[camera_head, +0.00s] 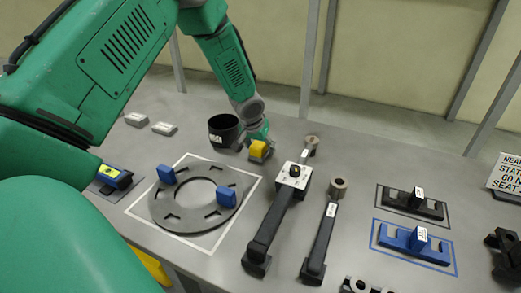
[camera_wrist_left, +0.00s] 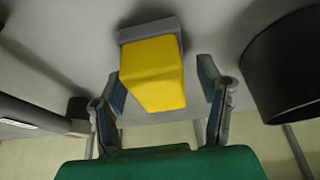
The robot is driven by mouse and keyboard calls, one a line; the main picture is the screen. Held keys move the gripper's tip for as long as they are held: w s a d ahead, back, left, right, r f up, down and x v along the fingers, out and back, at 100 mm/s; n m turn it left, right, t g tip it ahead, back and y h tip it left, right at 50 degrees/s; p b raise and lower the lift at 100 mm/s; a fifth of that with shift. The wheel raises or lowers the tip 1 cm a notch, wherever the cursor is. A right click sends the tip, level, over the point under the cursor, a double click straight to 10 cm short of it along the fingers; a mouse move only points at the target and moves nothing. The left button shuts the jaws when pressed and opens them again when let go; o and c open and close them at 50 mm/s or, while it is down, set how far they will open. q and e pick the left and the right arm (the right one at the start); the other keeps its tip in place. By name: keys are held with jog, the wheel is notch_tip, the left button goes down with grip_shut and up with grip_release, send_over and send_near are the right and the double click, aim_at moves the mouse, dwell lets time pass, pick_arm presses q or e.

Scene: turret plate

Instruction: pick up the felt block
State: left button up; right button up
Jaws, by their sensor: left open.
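The felt block (camera_head: 259,150) appears to be the yellow block with a grey layer at one end. It sits on the grey table beside a black cup. In the left wrist view the yellow block (camera_wrist_left: 152,78) fills the upper middle, its grey layer on the far side. My right gripper is not in view.
The black cup (camera_head: 224,131) stands close to the block and also shows in the left wrist view (camera_wrist_left: 290,65). A dark ring plate (camera_head: 160,207) with two blue blocks lies in front. Long dark tools (camera_head: 275,222) lie to the right. White blocks (camera_head: 164,128) are at the left.

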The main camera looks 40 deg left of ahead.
pick_arm(q)
jog(key=c, duration=1.2)
jog(key=shift+r, duration=0.1)
jog(key=shift+c, duration=0.2)
notch_tip(320, 180, up, 10)
jog(key=o, duration=0.4)
jog(key=shift+c, duration=0.6)
jog(key=shift+s, duration=0.1)
